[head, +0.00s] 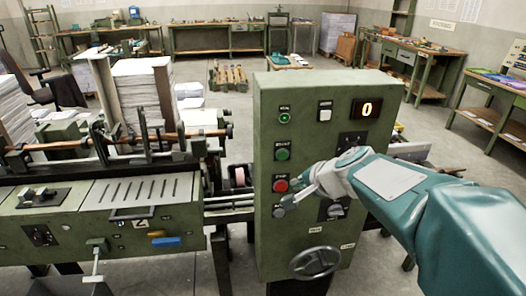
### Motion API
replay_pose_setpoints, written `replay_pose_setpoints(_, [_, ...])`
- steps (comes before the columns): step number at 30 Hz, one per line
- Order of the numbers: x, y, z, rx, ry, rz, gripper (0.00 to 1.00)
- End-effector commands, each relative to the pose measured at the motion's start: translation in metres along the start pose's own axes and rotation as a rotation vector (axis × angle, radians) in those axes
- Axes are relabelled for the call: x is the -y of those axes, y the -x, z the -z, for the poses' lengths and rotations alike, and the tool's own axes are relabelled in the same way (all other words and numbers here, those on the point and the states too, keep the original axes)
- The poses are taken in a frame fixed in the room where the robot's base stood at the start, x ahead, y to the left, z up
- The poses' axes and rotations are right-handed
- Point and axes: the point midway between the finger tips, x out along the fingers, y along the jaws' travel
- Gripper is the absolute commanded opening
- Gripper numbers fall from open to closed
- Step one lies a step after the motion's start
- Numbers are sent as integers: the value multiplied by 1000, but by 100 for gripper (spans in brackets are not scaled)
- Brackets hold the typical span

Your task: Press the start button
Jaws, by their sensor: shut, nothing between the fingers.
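A green control cabinet (268,235) stands upright in the middle of the head view. On its left column are a lit green lamp (284,118), a green button (282,154) and a red button (280,186). The small labels are too blurred to read surely; the green button is probably the start button. My gripper (281,209) is shut and empty, in front of the cabinet just below the red button. It points left, below the green button. I cannot tell whether it touches the panel.
A display (366,108) shows 0 at the cabinet's upper right. A handwheel (314,262) is low on its front. A machine bench (120,225) with rods and paper stacks stands left.

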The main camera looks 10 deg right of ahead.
Motion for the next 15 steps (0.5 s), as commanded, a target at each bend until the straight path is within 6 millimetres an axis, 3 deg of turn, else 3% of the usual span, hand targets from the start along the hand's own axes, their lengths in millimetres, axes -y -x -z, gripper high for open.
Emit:
replay_pose_setpoints(9, [7, -7, -10, -3, 12, -8, 0])
replay_pose_setpoints(15, [17, -21, 0, -1, 12, -8, 0])
